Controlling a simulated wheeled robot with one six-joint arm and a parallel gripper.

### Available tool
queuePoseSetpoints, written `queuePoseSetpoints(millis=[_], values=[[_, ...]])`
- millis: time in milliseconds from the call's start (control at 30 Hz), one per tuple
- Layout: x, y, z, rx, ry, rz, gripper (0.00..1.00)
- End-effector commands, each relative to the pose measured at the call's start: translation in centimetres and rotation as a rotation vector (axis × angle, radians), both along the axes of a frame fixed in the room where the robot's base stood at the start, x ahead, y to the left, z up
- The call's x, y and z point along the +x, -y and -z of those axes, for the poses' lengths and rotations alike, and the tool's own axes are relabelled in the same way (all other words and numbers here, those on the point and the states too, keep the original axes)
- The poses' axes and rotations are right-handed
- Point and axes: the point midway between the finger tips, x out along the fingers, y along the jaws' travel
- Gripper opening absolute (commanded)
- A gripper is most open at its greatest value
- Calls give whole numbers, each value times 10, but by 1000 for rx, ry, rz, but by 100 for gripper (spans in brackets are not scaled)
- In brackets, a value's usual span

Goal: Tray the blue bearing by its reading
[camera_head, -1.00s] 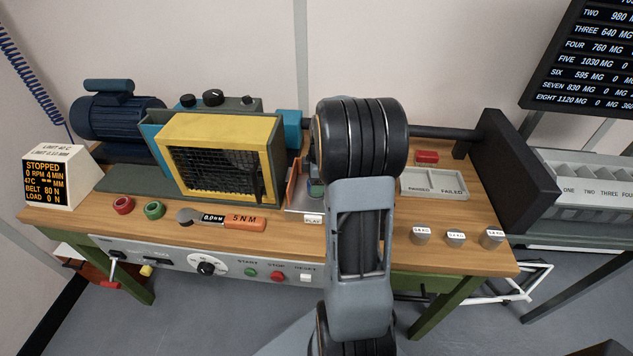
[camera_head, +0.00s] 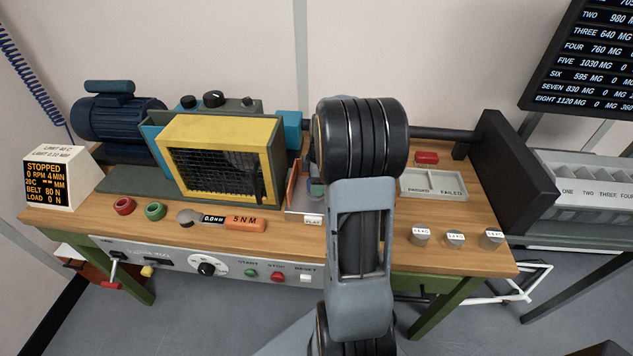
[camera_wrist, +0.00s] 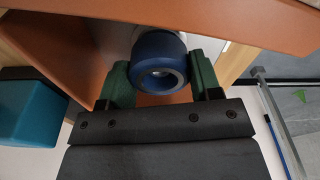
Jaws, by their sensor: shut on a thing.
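In the wrist view the blue bearing (camera_wrist: 158,58), a ring with a dark bore and a pale centre, sits between the two green fingers of my gripper (camera_wrist: 161,78). The gripper is shut on it. The bearing is at an orange-brown bracket with a pale part behind it; I cannot tell whether it is seated there. In the head view my arm hides most of the gripper, beside the orange play fixture (camera_head: 294,187) labelled PLAY. The two-part tray (camera_head: 433,198), marked PASSED and FAILED, lies to the right and looks empty.
The readout (camera_head: 48,183) says STOPPED, 0 RPM, 4 MIN, with dashes for MM. The yellow guard (camera_head: 218,127) and blue motor (camera_head: 117,118) stand left. Several small weights (camera_head: 455,239) line the right front edge. A dark upright block (camera_head: 515,165) stands right of the tray.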

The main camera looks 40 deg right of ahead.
Motion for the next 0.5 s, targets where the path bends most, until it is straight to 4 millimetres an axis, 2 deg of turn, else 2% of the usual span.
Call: queuePoseSetpoints(millis=[500], values=[[0, 0, -24, -1, 2, 0, 30]])
